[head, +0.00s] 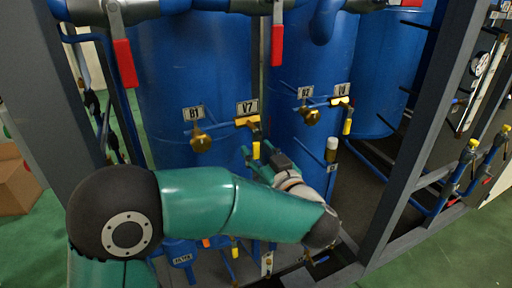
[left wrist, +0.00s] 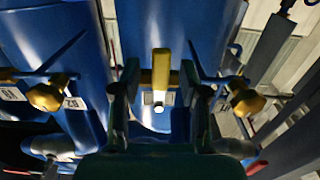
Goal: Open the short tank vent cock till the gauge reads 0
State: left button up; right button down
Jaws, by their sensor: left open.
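In the left wrist view the yellow handle (left wrist: 161,68) stands between my left gripper's fingers (left wrist: 160,100), which are open with gaps on both sides. In the head view my left gripper (head: 258,163) is just below that handle, partly hidden by my wrist. A similar cock under the V8 tag (head: 344,103) is on the neighbouring tank. A round gauge (head: 481,64) is at the upper right, too small to read. My right gripper is not in view.
Brass knobs (head: 201,141) (head: 311,117) sit beside the cocks. Red-handled levers (head: 124,63) hang above. A grey frame post (head: 420,120) stands to the right. More yellow-topped valves (head: 472,146) are at the far right. A cardboard box (head: 17,186) is on the left floor.

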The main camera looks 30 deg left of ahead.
pick_arm(q)
jog(key=shift+w+a, duration=0.45)
jog(key=shift+a, duration=0.15)
grip_shut()
